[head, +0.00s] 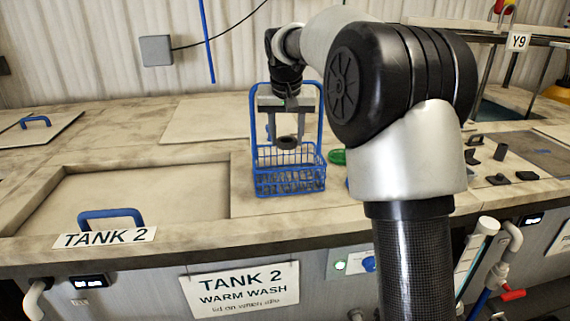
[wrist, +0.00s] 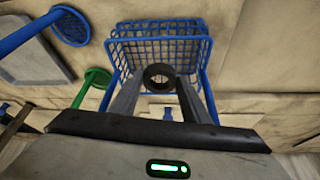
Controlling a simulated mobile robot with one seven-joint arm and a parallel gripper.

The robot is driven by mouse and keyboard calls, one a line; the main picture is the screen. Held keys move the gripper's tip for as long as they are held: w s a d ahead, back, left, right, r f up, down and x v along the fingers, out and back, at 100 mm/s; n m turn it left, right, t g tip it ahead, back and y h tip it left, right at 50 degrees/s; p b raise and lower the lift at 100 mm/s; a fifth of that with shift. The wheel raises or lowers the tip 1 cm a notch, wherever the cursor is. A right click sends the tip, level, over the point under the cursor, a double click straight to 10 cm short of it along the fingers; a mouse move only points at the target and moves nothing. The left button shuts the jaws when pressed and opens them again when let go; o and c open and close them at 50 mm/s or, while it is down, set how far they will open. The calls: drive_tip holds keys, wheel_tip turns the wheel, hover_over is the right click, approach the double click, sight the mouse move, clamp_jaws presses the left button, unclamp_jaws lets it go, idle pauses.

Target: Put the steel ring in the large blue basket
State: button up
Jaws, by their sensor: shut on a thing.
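The large blue basket (head: 290,184) is a wire basket with a tall blue handle, standing upright on the bench edge near the middle of the head view. It also shows in the wrist view (wrist: 189,54). My gripper (head: 287,140) is above the basket, inside the handle's frame, pointing down. It is shut on the dark steel ring (head: 287,143). In the wrist view the ring (wrist: 159,69) sits between the two fingertips, over the basket's opening. The ring appears above the basket's rim. The inside floor of the basket is partly hidden by the mesh.
A green item (head: 337,157) stands close right of the basket, partly hidden by my arm; the wrist view shows a green handled basket (wrist: 98,77) and another blue one (wrist: 70,27). Several dark parts (head: 500,152) lie at right. The Tank 2 lid (head: 150,195) is at left.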

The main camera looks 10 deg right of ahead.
drive_tip(key=w, duration=0.2)
drive_tip(key=w+p, duration=0.1)
drive_tip(key=w, duration=0.1)
drive_tip(key=shift+d, duration=0.4)
drive_tip(key=f, duration=0.4)
drive_tip(key=f+b, duration=0.1)
drive_tip(key=f, duration=0.1)
drive_tip(key=shift+s+f, duration=0.25)
drive_tip(key=shift+f, duration=2.75)
drive_tip(key=shift+f+b, duration=0.15)
drive_tip(key=shift+b, duration=0.2)
drive_tip(key=o, duration=1)
drive_tip(key=shift+o, duration=0.2)
